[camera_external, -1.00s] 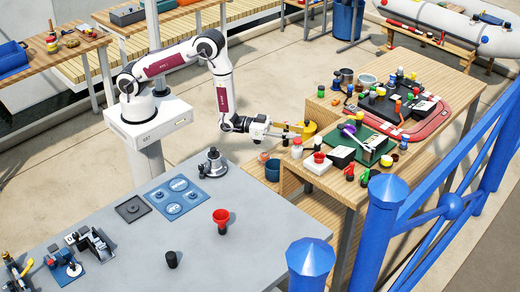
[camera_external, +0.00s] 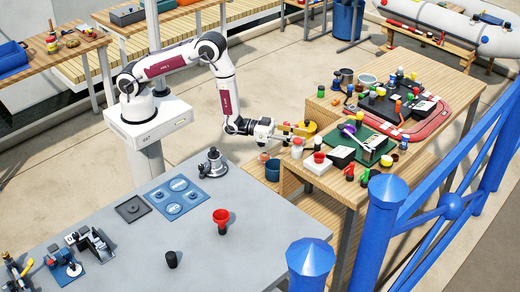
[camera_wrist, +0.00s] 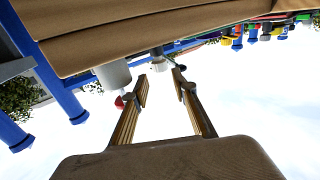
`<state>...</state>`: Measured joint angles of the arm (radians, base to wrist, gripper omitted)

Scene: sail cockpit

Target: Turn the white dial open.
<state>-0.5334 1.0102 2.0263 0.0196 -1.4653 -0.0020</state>
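My gripper (camera_external: 297,134) is at the left edge of the wooden table. In the wrist view its two fingers (camera_wrist: 162,88) are apart with nothing between them. No white dial can be made out for certain. A white jar with a red lid (camera_external: 297,146) stands close to the fingertips in the external view. The wrist view looks upside down; a white cylinder (camera_wrist: 113,74) shows beside the left finger, with a small red part near the fingertip. Contact cannot be told.
A yellow object (camera_external: 304,128) is just behind the fingers. A blue pot (camera_external: 272,170) is below the gripper. A blue railing (camera_external: 385,230) stands at right.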

